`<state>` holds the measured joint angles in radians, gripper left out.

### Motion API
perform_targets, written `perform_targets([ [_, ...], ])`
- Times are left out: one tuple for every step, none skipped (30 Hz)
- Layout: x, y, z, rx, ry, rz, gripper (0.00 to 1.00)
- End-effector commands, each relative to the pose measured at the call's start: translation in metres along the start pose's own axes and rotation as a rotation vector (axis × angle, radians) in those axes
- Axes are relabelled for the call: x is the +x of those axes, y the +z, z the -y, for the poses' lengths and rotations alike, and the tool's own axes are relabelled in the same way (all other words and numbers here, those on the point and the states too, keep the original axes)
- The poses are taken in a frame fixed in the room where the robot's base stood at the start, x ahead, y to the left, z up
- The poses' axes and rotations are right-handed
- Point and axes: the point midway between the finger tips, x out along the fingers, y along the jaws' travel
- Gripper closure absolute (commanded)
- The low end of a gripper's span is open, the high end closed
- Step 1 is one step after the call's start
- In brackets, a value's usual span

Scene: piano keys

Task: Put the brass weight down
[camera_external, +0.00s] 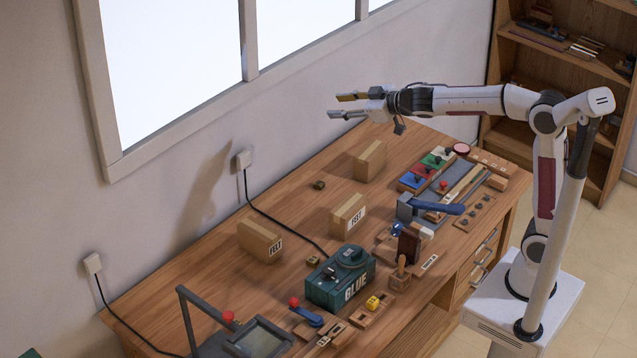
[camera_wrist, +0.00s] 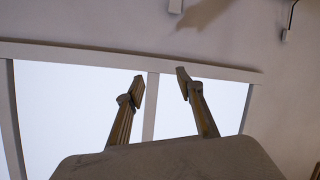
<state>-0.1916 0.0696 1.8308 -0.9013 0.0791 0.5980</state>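My gripper (camera_external: 338,106) is held high above the back of the workbench, pointing left toward the window. In the wrist view its two fingers (camera_wrist: 161,84) stand apart with only window and wall between them. It is open and empty. Two small dark brassy blocks lie on the bench: one (camera_external: 319,185) left of the rear cardboard box, one (camera_external: 313,260) beside the green glue pot. Either could be the brass weight; they are too small to tell. Both are well below my gripper and apart from it.
Several cardboard boxes stand on the bench (camera_external: 290,195), including one marked FELT (camera_external: 259,241). The green glue pot (camera_external: 340,278) is at the front middle. Coloured clamps and tools (camera_external: 430,168) crowd the right side. A black cable (camera_external: 275,217) crosses the bench.

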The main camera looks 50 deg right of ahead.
Motion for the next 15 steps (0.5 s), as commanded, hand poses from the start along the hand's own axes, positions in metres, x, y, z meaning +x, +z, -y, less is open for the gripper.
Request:
perform_targets([
  [-0.015, 0.007, -0.011, 0.015, 0.024, 0.021, 0.63],
  [-0.022, 0.013, -0.015, 0.025, 0.037, 0.036, 0.63],
  [-0.032, 0.020, -0.021, 0.036, 0.053, 0.056, 0.63],
  [-0.039, 0.026, -0.026, 0.045, 0.064, 0.071, 0.63],
  [-0.047, 0.032, -0.029, 0.053, 0.074, 0.087, 0.63],
  [-0.057, 0.040, -0.035, 0.066, 0.088, 0.109, 0.63],
  [-0.065, 0.046, -0.038, 0.074, 0.097, 0.124, 0.63],
  [-0.072, 0.053, -0.041, 0.083, 0.106, 0.141, 0.63],
  [-0.083, 0.062, -0.044, 0.095, 0.117, 0.163, 0.63],
  [-0.091, 0.069, -0.046, 0.105, 0.123, 0.180, 0.63],
  [-0.099, 0.075, -0.048, 0.113, 0.130, 0.197, 0.63],
  [-0.109, 0.085, -0.050, 0.125, 0.137, 0.220, 0.63],
  [-0.117, 0.092, -0.051, 0.135, 0.142, 0.236, 0.63],
  [-0.125, 0.100, -0.052, 0.144, 0.147, 0.254, 0.63],
  [-0.136, 0.109, -0.053, 0.156, 0.152, 0.277, 0.63],
])
